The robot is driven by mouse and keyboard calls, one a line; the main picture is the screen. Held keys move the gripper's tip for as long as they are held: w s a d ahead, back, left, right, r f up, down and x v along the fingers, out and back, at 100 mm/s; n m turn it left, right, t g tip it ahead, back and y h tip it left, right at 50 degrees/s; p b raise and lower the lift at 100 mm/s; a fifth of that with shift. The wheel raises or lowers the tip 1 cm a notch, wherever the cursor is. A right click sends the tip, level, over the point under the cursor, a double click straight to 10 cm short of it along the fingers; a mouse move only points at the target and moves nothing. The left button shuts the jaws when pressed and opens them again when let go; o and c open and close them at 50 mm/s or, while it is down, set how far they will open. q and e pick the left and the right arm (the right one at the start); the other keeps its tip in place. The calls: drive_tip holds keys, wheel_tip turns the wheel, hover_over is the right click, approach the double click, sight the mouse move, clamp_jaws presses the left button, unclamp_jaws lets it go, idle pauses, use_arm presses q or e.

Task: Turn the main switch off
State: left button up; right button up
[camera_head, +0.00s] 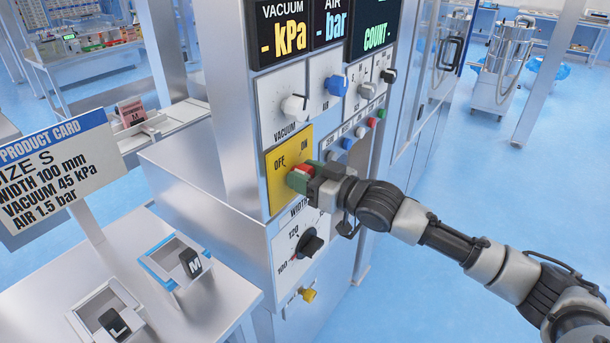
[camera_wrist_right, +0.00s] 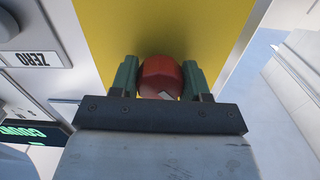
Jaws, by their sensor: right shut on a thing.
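The main switch is a red knob (camera_wrist_right: 161,77) on a yellow plate (camera_head: 276,186) marked OFF and ON, on the machine's front panel. My right gripper (camera_head: 301,176) is at the plate, its green fingers on both sides of the red knob. The right wrist view shows the fingers (camera_wrist_right: 160,80) shut on the knob, with a small white mark on its face. The fingers partly hide the knob in the head view, so I cannot tell exactly which way it points. The displays above (camera_head: 290,36) show dashes instead of numbers. My left gripper is not in view.
A white vacuum knob (camera_head: 294,107) and a blue knob (camera_head: 336,85) sit above the plate. A black width dial (camera_head: 311,243) and a yellow knob (camera_head: 308,295) sit below. A product card (camera_head: 55,168) and a table with pouch holders (camera_head: 170,262) stand at left.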

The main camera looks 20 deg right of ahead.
drive_tip(key=shift+n, duration=0.4)
drive_tip(key=o, duration=0.9)
drive_tip(key=shift+o, duration=0.2)
drive_tip(key=shift+s+d, duration=0.1)
drive_tip(key=b+v, duration=0.3)
drive_tip(key=v, duration=0.7)
drive_tip(key=shift+s+d, duration=0.2)
